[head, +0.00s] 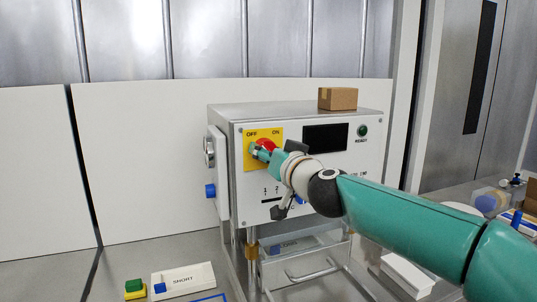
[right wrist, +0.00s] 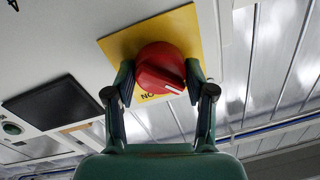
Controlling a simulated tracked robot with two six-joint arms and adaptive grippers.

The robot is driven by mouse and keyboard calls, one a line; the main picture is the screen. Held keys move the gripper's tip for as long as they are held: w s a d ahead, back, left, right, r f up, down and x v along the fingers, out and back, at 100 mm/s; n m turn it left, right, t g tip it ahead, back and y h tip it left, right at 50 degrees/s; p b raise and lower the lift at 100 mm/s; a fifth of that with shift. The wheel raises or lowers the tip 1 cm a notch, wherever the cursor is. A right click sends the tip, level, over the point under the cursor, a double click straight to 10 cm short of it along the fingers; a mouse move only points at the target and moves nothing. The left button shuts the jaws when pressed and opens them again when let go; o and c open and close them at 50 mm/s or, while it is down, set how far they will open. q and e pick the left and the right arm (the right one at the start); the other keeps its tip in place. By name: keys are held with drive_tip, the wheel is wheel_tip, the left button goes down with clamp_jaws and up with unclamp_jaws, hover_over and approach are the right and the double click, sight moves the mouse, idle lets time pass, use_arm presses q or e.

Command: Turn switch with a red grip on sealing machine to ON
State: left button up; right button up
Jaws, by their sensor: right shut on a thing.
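The red grip of the switch (head: 266,144) sits on a yellow plate (head: 249,160) at the upper left of the sealing machine's front (head: 345,165). The plate reads OFF at left and ON at right. My right gripper (head: 263,152) is shut on the red grip, which also shows in the right wrist view (right wrist: 158,66) with one finger on each side. That view is upside down. The grip's white line lies at its lower right there, to the right of the ON letters. The OFF letters are hidden there. My left gripper is not in view.
A cardboard box (head: 338,99) stands on top of the machine. A dark display (head: 325,138) and a green button (head: 362,131) are right of the switch. A SHORT block (head: 184,280) and a green-yellow block (head: 135,289) lie at the front left. A drawer-like handle (head: 312,274) is below.

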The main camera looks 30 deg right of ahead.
drive_tip(key=m+b, duration=0.1)
drive_tip(key=m, duration=0.3)
drive_tip(key=shift+f, duration=0.1)
drive_tip(key=m+b, duration=0.1)
drive_tip(key=m, duration=0.3)
drive_tip(key=shift+f+m, duration=0.1)
drive_tip(key=shift+m, duration=0.3)
drive_tip(key=m, duration=0.4)
drive_tip(key=shift+f+m+h+b, duration=0.1)
drive_tip(key=shift+m+h+b, duration=0.2)
drive_tip(key=shift+m+b, duration=0.1)
drive_tip(key=shift+f+m+b, duration=0.1)
drive_tip(key=shift+m+b, duration=0.2)
drive_tip(key=shift+m, duration=1.6)
drive_tip(key=shift+w+a+f, duration=0.1)
drive_tip(key=o, duration=1.2)
drive_tip(key=shift+h, duration=0.3)
drive_tip(key=shift+r, duration=0.2)
